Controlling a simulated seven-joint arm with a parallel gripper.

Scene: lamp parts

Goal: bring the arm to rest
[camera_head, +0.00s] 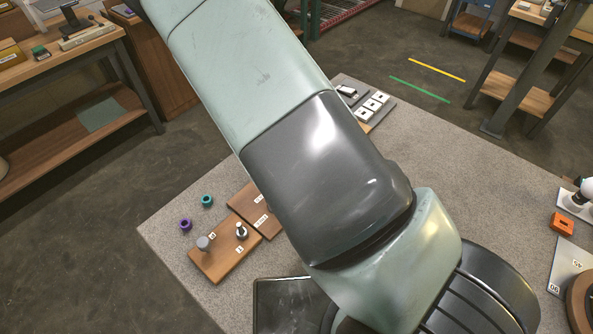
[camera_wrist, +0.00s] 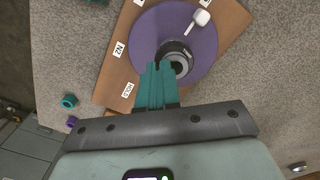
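In the wrist view my gripper (camera_wrist: 159,67) has its teal fingers together, with no gap that I can make out and nothing seen between them. The fingertips overlap the near edge of a dark round socket part (camera_wrist: 176,57) in the picture; I cannot tell whether they touch it. The socket part is on a purple disc (camera_wrist: 147,35), which lies on a labelled wooden board (camera_wrist: 118,80). A small white piece (camera_wrist: 201,18) shows at the disc's upper right. In the head view my arm crosses the middle and hides my gripper and the disc.
A teal ring (camera_head: 207,201) and a purple ring (camera_head: 185,224) lie on the grey table (camera_head: 165,240). A wooden board (camera_head: 216,266) bears a grey knob (camera_head: 204,243) and a metal-and-black part (camera_head: 241,231). An orange block (camera_head: 562,223) is at the right.

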